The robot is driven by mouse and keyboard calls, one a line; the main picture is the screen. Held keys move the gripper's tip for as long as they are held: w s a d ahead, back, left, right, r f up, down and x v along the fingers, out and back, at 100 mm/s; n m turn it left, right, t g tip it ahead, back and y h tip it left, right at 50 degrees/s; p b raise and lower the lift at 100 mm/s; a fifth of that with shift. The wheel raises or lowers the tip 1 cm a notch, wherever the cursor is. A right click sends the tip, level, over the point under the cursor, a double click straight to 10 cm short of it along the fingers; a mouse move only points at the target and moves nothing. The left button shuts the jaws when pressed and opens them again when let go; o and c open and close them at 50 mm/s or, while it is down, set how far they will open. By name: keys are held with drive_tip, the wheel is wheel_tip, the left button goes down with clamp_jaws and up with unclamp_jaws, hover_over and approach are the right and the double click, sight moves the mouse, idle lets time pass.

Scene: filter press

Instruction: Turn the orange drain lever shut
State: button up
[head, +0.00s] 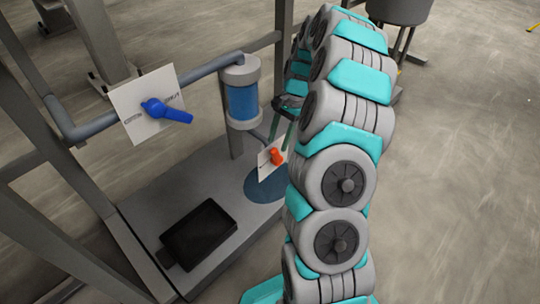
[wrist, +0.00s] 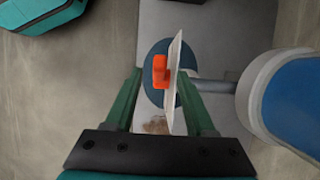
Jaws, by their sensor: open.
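The orange drain lever (head: 277,156) is mounted on a small white plate (head: 266,165), low on the filter press, beside my arm in the head view. In the wrist view the orange lever (wrist: 160,70) sits on the left face of the white plate (wrist: 173,80), which is seen nearly edge-on. My gripper (wrist: 161,80) is open, with one green finger left of the lever and the other right of the plate. I cannot tell whether either finger touches them. In the head view my arm hides part of the gripper and the area right of the lever.
A blue-banded filter cylinder (head: 242,100) stands above the lever, close to the right finger in the wrist view (wrist: 290,100). A blue lever (head: 167,111) sits on another white plate on the upper pipe. A black tray (head: 199,235) lies on the grey base, within frame posts.

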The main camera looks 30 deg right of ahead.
sight(273, 157)
drive_tip(key=b+x, duration=0.1)
drive_tip(key=x, duration=0.6)
drive_tip(key=shift+r, duration=0.1)
clamp_jaws()
idle(1.2)
